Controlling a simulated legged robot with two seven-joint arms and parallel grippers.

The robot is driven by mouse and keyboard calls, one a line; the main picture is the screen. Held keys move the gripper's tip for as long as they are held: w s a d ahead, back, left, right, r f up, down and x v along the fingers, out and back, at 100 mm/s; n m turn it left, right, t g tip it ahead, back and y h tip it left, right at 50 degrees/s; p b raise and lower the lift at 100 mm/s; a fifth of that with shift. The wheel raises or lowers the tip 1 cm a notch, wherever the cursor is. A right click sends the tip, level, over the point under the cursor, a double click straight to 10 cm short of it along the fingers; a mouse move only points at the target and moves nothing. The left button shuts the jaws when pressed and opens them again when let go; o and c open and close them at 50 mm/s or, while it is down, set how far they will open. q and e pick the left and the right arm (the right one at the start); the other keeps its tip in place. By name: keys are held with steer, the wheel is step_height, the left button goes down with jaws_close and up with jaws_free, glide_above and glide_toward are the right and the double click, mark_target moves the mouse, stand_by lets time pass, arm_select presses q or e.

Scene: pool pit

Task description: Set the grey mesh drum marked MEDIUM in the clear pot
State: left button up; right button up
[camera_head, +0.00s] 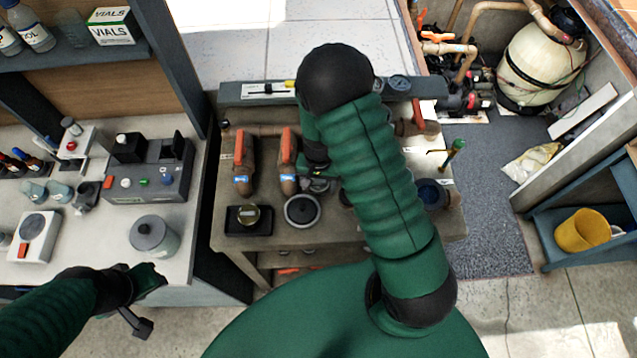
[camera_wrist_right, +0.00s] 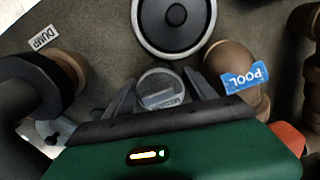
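My right gripper (camera_wrist_right: 160,82) points down over the brown bench. Its fingers flank a small round grey piece (camera_wrist_right: 162,90) with a pale bar across its top, which fills the gap between them. I take it for the mesh drum; no MEDIUM marking is readable.
Pipes with orange-handled valves (camera_head: 288,150) rise behind the pot, one tagged POOL (camera_wrist_right: 245,76). A black tray (camera_head: 249,222) with a brass piece lies left of the pot. A lidded grey canister (camera_head: 154,238) stands on the white counter. My right forearm hides part of the bench.

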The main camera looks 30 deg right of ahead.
steer(key=shift+s+a, duration=0.1)
steer(key=c, duration=1.2)
steer(key=shift+c, duration=0.2)
steer(key=shift+r, duration=0.1)
